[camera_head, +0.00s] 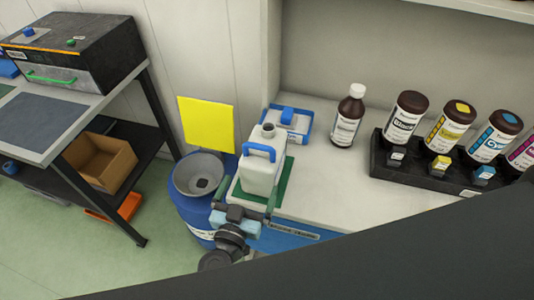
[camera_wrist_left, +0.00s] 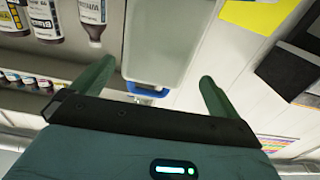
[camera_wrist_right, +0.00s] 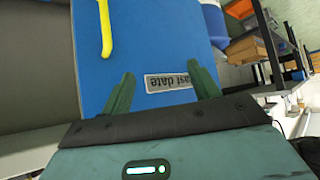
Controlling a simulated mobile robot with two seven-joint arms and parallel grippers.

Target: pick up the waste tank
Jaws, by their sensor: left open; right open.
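The waste tank (camera_head: 259,176) is a white jug with a blue handle and a short neck. It stands upright at the left end of the white counter. My left gripper (camera_head: 255,188) is open at the tank, with a green finger on either side of it. In the left wrist view the pale tank (camera_wrist_left: 160,40) shows between and beyond the open fingers (camera_wrist_left: 156,74); I cannot tell whether they touch it. My right gripper (camera_wrist_right: 163,76) is open and empty in front of a blue panel (camera_wrist_right: 150,45). It is hidden in the head view.
A blue drum with a grey funnel (camera_head: 197,176) stands left of the tank. A blue-and-white box (camera_head: 291,123) sits behind it. A brown bottle (camera_head: 348,117) and a black rack (camera_head: 420,176) of bottles are to the right. The counter's middle is clear. A dark shape covers the lower right.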

